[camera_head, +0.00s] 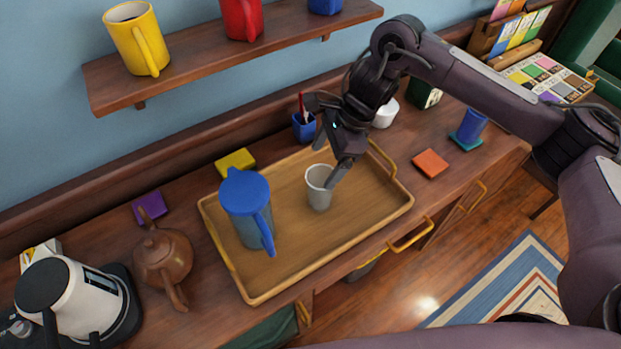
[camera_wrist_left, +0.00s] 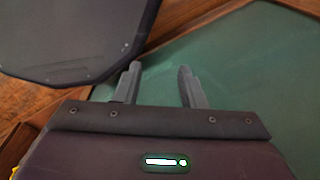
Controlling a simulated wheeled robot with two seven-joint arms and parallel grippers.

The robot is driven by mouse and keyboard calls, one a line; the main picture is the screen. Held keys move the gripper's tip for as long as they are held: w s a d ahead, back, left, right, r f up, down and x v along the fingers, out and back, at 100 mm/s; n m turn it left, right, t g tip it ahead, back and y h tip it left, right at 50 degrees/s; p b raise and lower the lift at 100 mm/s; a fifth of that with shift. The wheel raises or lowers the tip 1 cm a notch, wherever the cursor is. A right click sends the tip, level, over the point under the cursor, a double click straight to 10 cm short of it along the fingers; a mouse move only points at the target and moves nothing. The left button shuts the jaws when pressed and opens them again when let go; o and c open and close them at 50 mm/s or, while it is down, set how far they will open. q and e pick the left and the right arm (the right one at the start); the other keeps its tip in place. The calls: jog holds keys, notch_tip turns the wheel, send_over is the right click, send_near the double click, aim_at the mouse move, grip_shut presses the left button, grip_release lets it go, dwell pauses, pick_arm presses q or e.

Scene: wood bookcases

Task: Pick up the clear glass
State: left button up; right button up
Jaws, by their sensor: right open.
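The clear glass (camera_head: 318,190), a small greyish see-through cup, stands upright on the wooden tray (camera_head: 290,279), right of the blue-lidded pitcher. My right gripper (camera_head: 334,165) is open and comes down from above at the glass's rim. One finger shows at the rim's right side, partly in front of it. I cannot tell whether it touches the glass or whether the rim is between the fingers. In the left wrist view my left gripper (camera_wrist_left: 158,86) is open and empty, with its two fingers apart over a green surface. It does not show in the head view.
The blue-lidded pitcher (camera_head: 246,213) stands close left of the glass. A brown teapot (camera_head: 162,260) and a white kettle (camera_head: 72,299) stand left of the tray. A blue pen cup (camera_head: 304,127) and white bowl (camera_head: 385,113) are behind it. A mug shelf (camera_head: 200,62) hangs above.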

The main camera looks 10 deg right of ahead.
aim_at(318, 182)
jog(key=f, duration=0.1)
jog(key=s+f, duration=0.1)
jog(key=f, duration=0.1)
jog(key=shift+s+a, duration=0.15)
jog(key=shift+a, duration=0.2)
jog(key=p+x, duration=0.1)
jog(key=x, duration=0.2)
jog(key=shift+d+f+p, duration=0.1)
jog(key=shift+f+p, duration=0.25)
jog(key=shift+p, duration=0.05)
jog(key=shift+f, duration=0.2)
jog(key=c, duration=1.1)
pick_arm(q)
jog(key=shift+s+d+r, duration=0.15)
jog(key=shift+s+r, duration=0.65)
jog(key=shift+s, duration=0.15)
pick_arm(e)
jog(key=shift+w, duration=0.25)
jog(key=shift+c, duration=0.3)
jog(key=shift+r, duration=0.1)
